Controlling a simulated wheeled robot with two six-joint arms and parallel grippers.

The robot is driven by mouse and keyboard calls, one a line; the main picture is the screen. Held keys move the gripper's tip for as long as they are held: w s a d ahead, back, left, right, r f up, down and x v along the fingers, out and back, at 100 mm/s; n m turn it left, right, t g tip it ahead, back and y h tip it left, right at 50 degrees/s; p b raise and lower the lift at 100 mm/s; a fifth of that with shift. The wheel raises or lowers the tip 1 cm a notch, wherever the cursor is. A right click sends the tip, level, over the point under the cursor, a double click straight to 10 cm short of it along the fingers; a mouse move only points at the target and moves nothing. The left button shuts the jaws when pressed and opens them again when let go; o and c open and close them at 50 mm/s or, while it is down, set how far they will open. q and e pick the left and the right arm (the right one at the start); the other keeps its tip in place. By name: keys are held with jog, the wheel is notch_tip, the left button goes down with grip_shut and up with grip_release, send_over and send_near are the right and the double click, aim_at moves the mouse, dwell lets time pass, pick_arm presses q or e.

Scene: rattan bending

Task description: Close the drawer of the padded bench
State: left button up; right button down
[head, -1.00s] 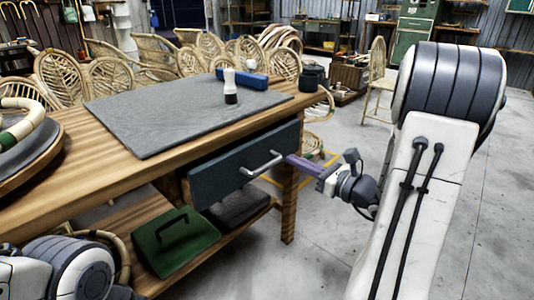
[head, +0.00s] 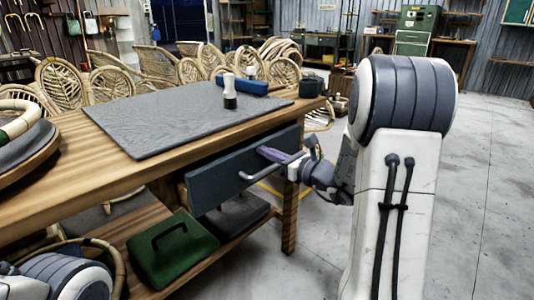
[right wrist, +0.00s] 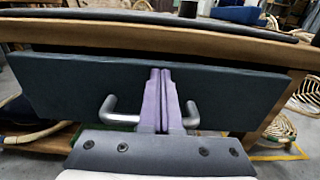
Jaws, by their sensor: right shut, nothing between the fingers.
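The padded bench has a wooden frame and a grey pad (head: 150,125) on top. Its dark blue-grey drawer front (head: 215,190) stands out from under the top, with a dark gap above it in the right wrist view. A silver bar handle (head: 248,177) sits on the front; its two ends show in the right wrist view (right wrist: 190,115), the middle hidden. My right gripper (head: 265,151) is shut and empty. Its purple fingers (right wrist: 161,78) point at the drawer front, just above the handle; I cannot tell whether they touch it. My left gripper is out of view.
A white-and-dark bottle (head: 230,95), a blue case (head: 242,86) and a dark green cup (head: 311,86) stand on the bench. A green box (head: 172,245) lies on the lower shelf. Rattan chairs (head: 130,75) stand behind. The floor at right is clear.

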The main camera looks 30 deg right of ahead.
aim_at(254, 146)
jog(key=x, duration=0.5)
jog(key=shift+r, duration=0.1)
